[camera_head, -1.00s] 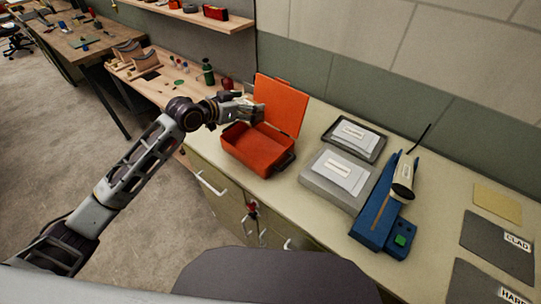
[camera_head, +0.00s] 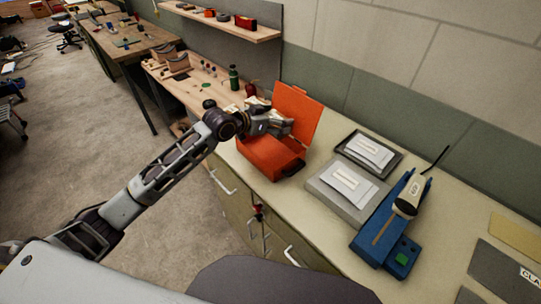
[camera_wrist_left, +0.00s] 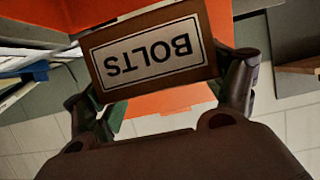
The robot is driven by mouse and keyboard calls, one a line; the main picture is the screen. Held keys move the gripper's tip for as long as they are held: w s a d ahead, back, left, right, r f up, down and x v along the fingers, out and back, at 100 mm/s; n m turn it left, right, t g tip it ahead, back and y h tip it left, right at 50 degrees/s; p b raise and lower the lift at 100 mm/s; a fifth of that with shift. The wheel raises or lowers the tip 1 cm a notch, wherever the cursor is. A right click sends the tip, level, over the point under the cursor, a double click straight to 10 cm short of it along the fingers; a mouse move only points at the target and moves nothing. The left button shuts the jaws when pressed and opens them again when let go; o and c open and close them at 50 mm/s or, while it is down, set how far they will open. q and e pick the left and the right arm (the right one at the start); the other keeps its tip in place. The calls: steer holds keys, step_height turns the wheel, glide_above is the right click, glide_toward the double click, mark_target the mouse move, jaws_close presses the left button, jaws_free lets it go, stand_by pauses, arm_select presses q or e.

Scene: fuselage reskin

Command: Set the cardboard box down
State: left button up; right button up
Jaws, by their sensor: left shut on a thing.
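The cardboard box (camera_wrist_left: 195,65) is brown with a white label reading BOLTS, upside down in the left wrist view. My left gripper (camera_wrist_left: 162,80) is shut on it, one finger at each side. In the head view my left gripper (camera_head: 283,126) is in front of the raised lid of an open orange case (camera_head: 268,157), appearing over the back of its tray. The box is not clearly visible there, and its height above anything cannot be told. Orange fills much of the background behind the box in the wrist view. My right gripper is not in view.
Right of the case on the counter (camera_head: 305,208) are a grey tray (camera_head: 358,204), a dark-rimmed tray (camera_head: 394,158) and a blue stand (camera_head: 386,240) with a scanner (camera_head: 408,200). A green bottle (camera_head: 233,77) and red object (camera_head: 251,90) stand behind left. A shelf (camera_head: 225,27) hangs above.

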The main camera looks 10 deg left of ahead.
mark_target(285, 139)
arm_select(q)
steer(key=shift+r, duration=0.1)
steer(key=shift+f, duration=0.5)
step_height(285, 139, down, 4)
steer(key=shift+f, duration=2.5)
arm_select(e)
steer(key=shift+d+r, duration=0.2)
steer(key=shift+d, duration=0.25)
arm_select(q)
steer(key=shift+f, duration=0.1)
